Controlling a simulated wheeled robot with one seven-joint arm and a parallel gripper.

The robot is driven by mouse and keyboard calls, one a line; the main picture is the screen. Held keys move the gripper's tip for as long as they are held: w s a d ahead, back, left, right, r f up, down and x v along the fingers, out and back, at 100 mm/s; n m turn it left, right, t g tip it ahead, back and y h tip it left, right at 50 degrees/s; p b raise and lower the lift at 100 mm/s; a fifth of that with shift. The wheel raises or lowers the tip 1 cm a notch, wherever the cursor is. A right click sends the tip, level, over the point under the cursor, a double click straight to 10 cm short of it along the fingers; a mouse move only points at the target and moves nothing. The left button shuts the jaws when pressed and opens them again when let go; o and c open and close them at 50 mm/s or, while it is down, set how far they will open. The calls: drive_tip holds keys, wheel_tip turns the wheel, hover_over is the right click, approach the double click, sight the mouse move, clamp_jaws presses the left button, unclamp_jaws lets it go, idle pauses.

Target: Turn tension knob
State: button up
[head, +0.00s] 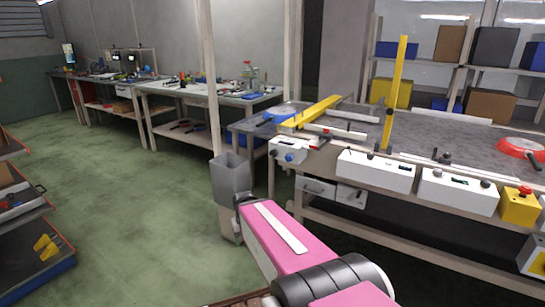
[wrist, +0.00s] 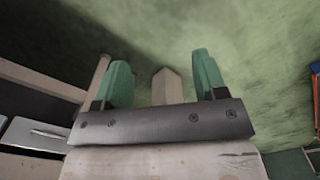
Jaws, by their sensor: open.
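A blue round knob (head: 289,157) sits on the front of a white box at the left end of the conveyor table in the head view. It looks like the tension knob, but no label is readable. My gripper (wrist: 162,72) shows in the wrist view with two green fingers spread apart and nothing held between them. In the head view my pink arm reaches forward, left of and below the knob; its fingers cannot be made out there. My gripper is apart from the knob, which I cannot identify in the wrist view.
A grey bin (head: 231,180) stands just beyond my arm's end, left of the table. White control boxes (head: 375,171) and a yellow box with a red button (head: 520,206) line the table front.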

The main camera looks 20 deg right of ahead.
drive_tip(key=n+t+h, duration=1.1)
drive_tip(key=n+h, duration=0.3)
drive_tip(key=n, duration=1)
approach(272, 154)
drive_tip(key=x, duration=0.9)
drive_tip(key=shift+w+d, duration=0.15)
drive_tip(key=shift+d, duration=0.1)
drive_tip(key=shift+h, duration=0.3)
drive_tip(key=c, duration=0.9)
